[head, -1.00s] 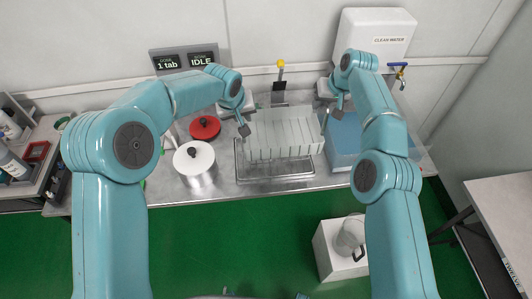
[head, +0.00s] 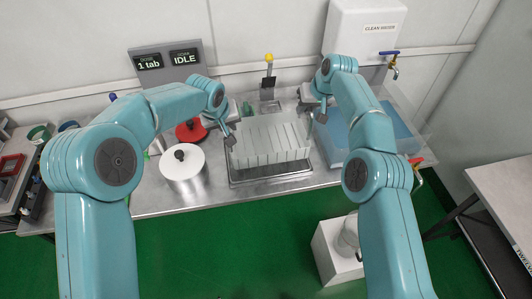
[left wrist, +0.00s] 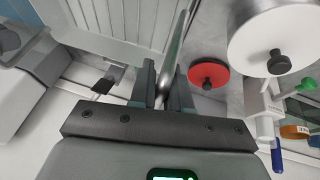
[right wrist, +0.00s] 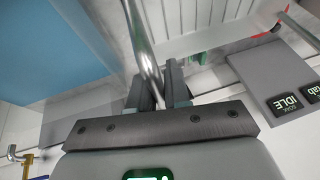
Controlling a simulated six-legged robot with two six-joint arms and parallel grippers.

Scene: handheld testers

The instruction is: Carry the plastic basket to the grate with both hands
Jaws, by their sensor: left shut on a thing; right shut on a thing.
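The plastic basket (head: 268,143), pale and see-through with upright slats, is over the metal grate (head: 272,181) on the steel counter in the head view. I cannot tell whether it touches the grate. My left gripper (head: 228,138) is shut on the basket's left metal handle bar, seen between its fingers (left wrist: 163,98) in the left wrist view. My right gripper (head: 319,113) is shut on the right handle bar, seen between its fingers (right wrist: 150,98) in the right wrist view. The basket's slatted inside shows in the left wrist view (left wrist: 120,20) and the right wrist view (right wrist: 195,20).
A white-lidded pot (head: 183,170) and a red-lidded pot (head: 190,132) stand left of the grate. A tub of blue water (head: 398,128) is close on the right. A yellow-knobbed lever (head: 268,72) and display panel (head: 165,58) are behind. A white box (head: 333,250) stands on the floor.

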